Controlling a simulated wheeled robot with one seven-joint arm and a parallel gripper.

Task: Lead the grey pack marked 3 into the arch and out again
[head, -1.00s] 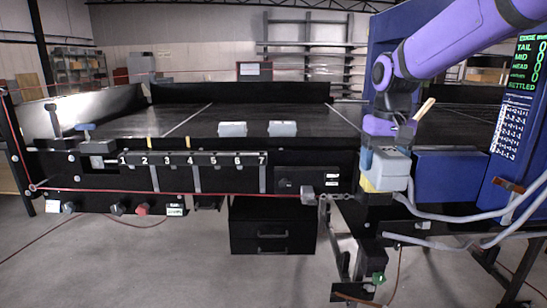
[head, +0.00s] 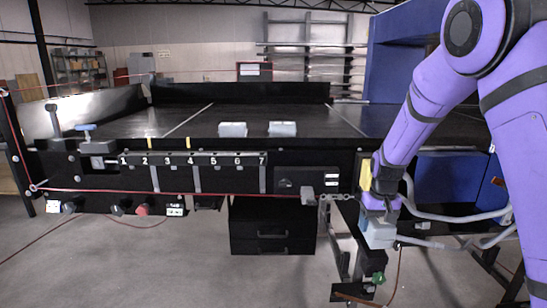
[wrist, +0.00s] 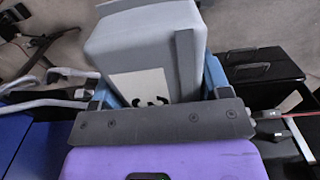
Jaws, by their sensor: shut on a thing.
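The grey pack (head: 378,234) hangs below my gripper (head: 380,214) in front of the conveyor's right part, lower than the belt. In the wrist view the grey pack (wrist: 150,50) has a white label with a dark mark, partly covered by the gripper, that looks like a 3. My gripper (wrist: 163,88) is shut on it, a blue finger at each side. The arch (head: 400,50) is the blue housing over the belt at the upper right, partly behind my arm.
Two pale grey boxes (head: 258,129) rest apart on the black belt (head: 260,115). A strip numbered 1 to 7 (head: 195,160) runs along the front. Grey hoses (head: 450,215) loop right of the pack. A black drawer unit (head: 272,228) stands below. The belt's middle is mostly clear.

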